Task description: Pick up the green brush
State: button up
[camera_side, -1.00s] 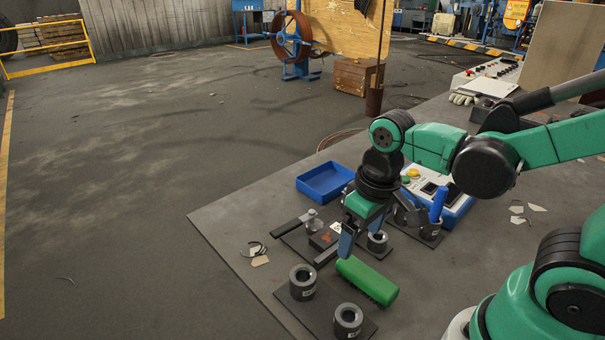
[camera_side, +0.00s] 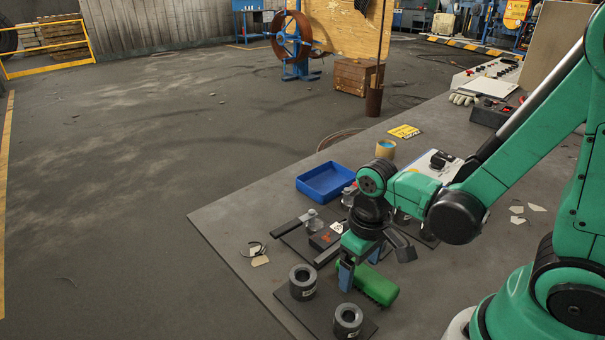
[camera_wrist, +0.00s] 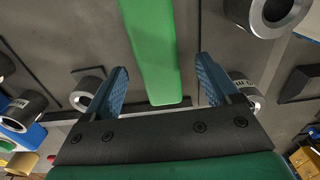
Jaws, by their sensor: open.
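The green brush (camera_side: 378,288) lies on the table at the front. My gripper (camera_side: 359,270) is low over its far end, pointing down, with one blue finger on the near left side and part of the brush hidden behind the gripper. In the wrist view the brush (camera_wrist: 152,48) runs lengthwise between my two blue fingers, with a gap on each side. My gripper (camera_wrist: 160,72) is open and empty. I cannot tell how far the fingertips are above the table.
Dark metal rings (camera_side: 303,282) (camera_side: 347,320) stand on plates left of and in front of the brush. The table's left edge is close.

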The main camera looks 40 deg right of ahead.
aim_at(360, 269)
grip_shut()
jog(key=shift+r, duration=0.1)
dwell(0.4)
notch_tip(360, 269, up, 20)
dwell(0.7)
